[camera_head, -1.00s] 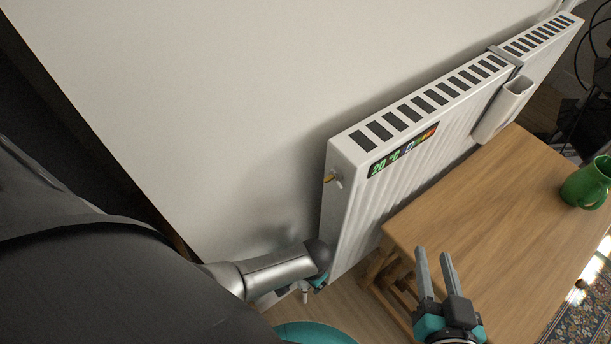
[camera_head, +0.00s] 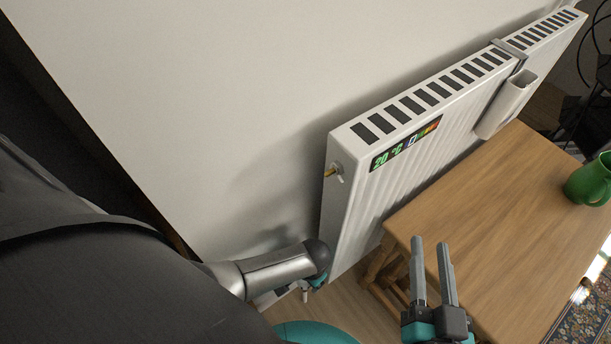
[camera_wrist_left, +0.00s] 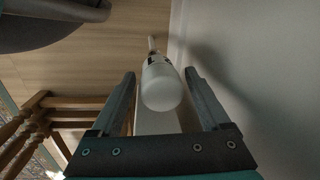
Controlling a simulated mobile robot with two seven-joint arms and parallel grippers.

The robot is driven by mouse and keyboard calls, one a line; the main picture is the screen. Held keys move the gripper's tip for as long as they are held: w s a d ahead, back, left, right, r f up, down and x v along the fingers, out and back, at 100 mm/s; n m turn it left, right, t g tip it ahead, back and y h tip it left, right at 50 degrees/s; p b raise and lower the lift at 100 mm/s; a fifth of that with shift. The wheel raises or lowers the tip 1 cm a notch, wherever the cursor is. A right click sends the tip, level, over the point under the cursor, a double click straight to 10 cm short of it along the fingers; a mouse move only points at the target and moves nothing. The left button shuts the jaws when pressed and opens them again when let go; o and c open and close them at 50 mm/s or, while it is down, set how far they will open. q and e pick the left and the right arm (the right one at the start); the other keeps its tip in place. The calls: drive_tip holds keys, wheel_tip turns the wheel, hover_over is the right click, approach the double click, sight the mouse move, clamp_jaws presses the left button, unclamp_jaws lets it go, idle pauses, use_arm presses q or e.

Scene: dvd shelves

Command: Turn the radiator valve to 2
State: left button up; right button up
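The radiator valve (camera_wrist_left: 162,84) is a white rounded knob with a dark band behind it, in the middle of the left wrist view. Its number marks cannot be read. My left gripper (camera_wrist_left: 160,82) is open, with one finger on each side of the knob and visible gaps to it. In the head view my left arm reaches down beside the radiator's near end, and the arm hides the knob and most of that gripper. The white radiator (camera_head: 350,225) stands along the wall. My right gripper (camera_head: 432,245) is open and empty over the near edge of the table.
A wooden table (camera_head: 490,210) stands in front of the radiator, with a green jug (camera_head: 588,183) at its right. A white holder (camera_head: 507,103) hangs on the radiator. A display strip (camera_head: 404,144) shows 20 °C. The wall runs close beside my left gripper.

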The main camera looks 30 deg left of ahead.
use_arm(q)
drive_tip(key=c, duration=1.2)
